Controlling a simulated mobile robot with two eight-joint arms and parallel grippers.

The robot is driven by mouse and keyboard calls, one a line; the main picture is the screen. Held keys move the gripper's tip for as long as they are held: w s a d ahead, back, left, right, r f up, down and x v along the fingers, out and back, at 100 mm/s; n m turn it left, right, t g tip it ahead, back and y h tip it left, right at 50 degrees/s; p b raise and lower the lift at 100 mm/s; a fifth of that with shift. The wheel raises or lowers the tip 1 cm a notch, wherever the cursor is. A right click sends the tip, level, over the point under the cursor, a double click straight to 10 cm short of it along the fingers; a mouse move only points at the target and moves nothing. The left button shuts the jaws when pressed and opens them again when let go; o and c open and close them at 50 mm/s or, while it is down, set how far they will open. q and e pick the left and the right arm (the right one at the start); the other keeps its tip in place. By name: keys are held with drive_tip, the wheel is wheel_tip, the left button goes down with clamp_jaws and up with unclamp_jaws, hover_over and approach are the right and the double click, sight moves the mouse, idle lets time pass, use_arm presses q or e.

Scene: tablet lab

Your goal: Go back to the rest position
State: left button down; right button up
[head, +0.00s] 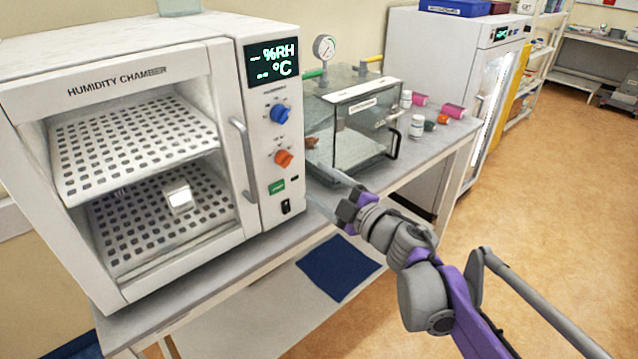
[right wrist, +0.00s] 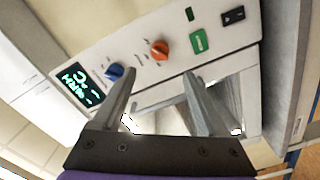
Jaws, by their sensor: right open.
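My right gripper (head: 322,190) is open, with its fingers pointing left toward the control panel side of the humidity chamber (head: 130,72). In the right wrist view the two fingers of my right gripper (right wrist: 160,85) stand apart with nothing clearly held between them. The chamber's panel, with its blue knob (right wrist: 115,71) and orange knob (right wrist: 159,49), shows beyond the fingertips. The chamber door appears shut, with its handle (head: 243,155) upright. A small white box (head: 178,196) sits on the lower perforated shelf inside. My left gripper does not show.
A glass vacuum chamber (head: 350,120) with a gauge (head: 324,47) stands behind my right gripper. Several small bottles and caps stand on the bench (head: 440,150). A white fridge (head: 430,60) is further back. A blue mat (head: 338,268) lies below. Floor at right is clear.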

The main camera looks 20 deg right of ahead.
drive_tip(key=s+d+f+m+g+h+p, duration=0.2)
drive_tip(key=s+d+f+m+h+p, duration=0.15)
drive_tip(key=s+d+m+h, duration=0.5)
drive_tip(key=s+a+f+m+g+y+p, duration=0.1)
drive_tip(key=s+a+f+m+g, duration=0.2)
drive_tip(key=s+a+f, duration=0.3)
drive_tip(key=s+a+f+m+g+y+p, duration=0.1)
drive_tip(key=s+a+f+m+g, duration=0.3)
drive_tip(key=s+f, duration=0.6)
drive_tip(key=a+g, duration=0.1)
drive_tip(key=g, duration=0.1)
drive_tip(key=shift+s+a+g, duration=0.3)
drive_tip(key=shift+s+a, duration=0.05)
drive_tip(key=shift+s, duration=0.05)
